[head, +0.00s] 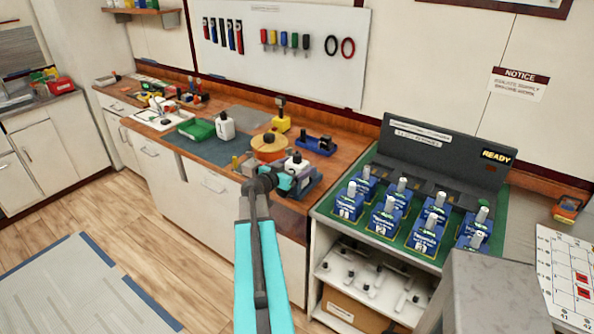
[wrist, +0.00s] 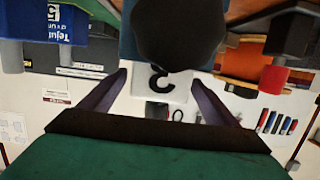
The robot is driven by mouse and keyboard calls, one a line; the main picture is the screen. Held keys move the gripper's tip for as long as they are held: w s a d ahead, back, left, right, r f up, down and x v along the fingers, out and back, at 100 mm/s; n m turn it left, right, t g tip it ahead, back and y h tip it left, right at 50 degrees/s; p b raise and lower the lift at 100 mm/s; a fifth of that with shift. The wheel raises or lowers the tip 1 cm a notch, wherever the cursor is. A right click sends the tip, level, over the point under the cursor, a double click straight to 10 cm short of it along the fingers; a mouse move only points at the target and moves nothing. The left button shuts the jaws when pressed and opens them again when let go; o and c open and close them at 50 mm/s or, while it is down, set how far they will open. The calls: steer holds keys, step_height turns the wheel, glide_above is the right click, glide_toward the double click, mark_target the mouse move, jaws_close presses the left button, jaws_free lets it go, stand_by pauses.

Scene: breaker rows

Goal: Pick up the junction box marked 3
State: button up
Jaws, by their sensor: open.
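The junction box marked 3 is white with a round black knob. In the wrist view the box (wrist: 172,88) appears upside down, its dark 3 facing me between my fingers and the knob large in front. In the head view a white box with a black knob (head: 297,168) stands on a blue-grey base at the wooden counter's front right corner. My gripper (head: 286,181) is close against its left front side in the head view. In the wrist view my gripper (wrist: 158,78) has its fingers spread, one on each side of the box. I cannot tell whether they touch it.
An orange round item (head: 268,150) and a blue item with a black knob (head: 316,144) stand close by on the counter. Another white knobbed container (head: 226,126) is further left. Several blue breakers (head: 384,216) fill the green-topped bench at right.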

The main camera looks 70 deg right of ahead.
steer(key=shift+s+d+f, duration=0.1)
steer(key=shift+d+f, duration=0.05)
steer(key=shift+d, duration=0.3)
steer(key=shift+c, duration=0.2)
steer(key=c, duration=1.6)
steer(key=shift+r, duration=0.2)
steer(key=shift+r+b, duration=1.75)
steer(key=shift+r, duration=3.1)
